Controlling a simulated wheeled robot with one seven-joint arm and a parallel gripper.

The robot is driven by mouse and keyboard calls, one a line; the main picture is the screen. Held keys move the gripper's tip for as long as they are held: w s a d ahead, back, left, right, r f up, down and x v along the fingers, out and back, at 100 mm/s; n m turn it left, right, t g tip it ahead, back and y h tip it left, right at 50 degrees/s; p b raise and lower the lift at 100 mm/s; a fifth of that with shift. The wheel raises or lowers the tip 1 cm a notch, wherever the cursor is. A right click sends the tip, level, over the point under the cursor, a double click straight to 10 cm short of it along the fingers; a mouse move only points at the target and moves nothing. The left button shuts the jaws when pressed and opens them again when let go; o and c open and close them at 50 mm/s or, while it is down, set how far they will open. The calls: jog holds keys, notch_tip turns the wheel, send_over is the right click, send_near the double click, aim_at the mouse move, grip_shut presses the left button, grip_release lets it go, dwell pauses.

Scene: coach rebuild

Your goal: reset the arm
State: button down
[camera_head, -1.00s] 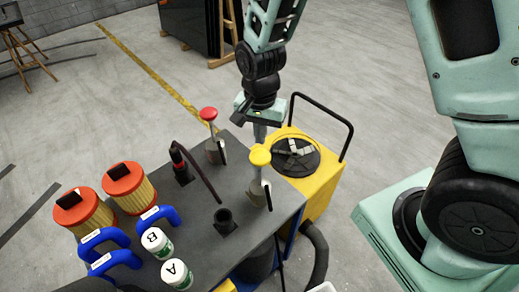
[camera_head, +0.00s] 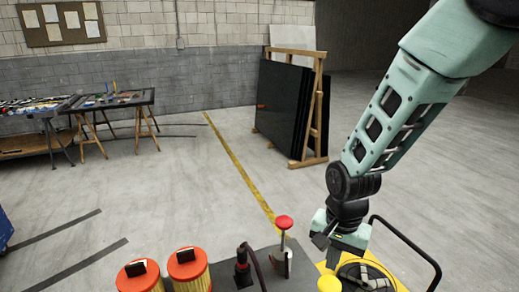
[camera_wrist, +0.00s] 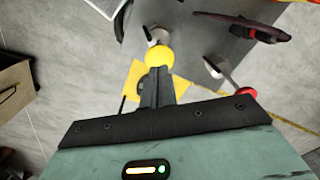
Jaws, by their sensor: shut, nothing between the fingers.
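My arm comes down from the upper right of the head view. My gripper (camera_head: 340,242) hangs low over the cart, right of a red-knobbed lever (camera_head: 284,222). A yellow knob (camera_head: 330,284) is just below it at the bottom edge. In the wrist view my gripper's fingers (camera_wrist: 157,82) are together and empty. The yellow knob (camera_wrist: 159,52) appears just past the fingertips; I cannot tell whether they touch. The red knob (camera_wrist: 245,92) is to their right.
A yellow unit with a black handle (camera_head: 415,247) is at right. Dark panels on a wooden rack (camera_head: 290,105) and a work table (camera_head: 110,100) stand farther back, with open floor between.

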jog(key=s+a+f+n+b, duration=0.1)
jog(key=s+a+n+b, duration=0.1)
jog(key=s+n+b, duration=0.4)
jog(key=s+a+f+n+b, duration=0.2)
jog(key=s+n+b, duration=0.5)
jog(key=s, duration=0.5)
jog(key=shift+s+a+n, duration=0.25)
jog(key=shift+a+n, duration=0.1)
jog(key=shift+n, duration=0.45)
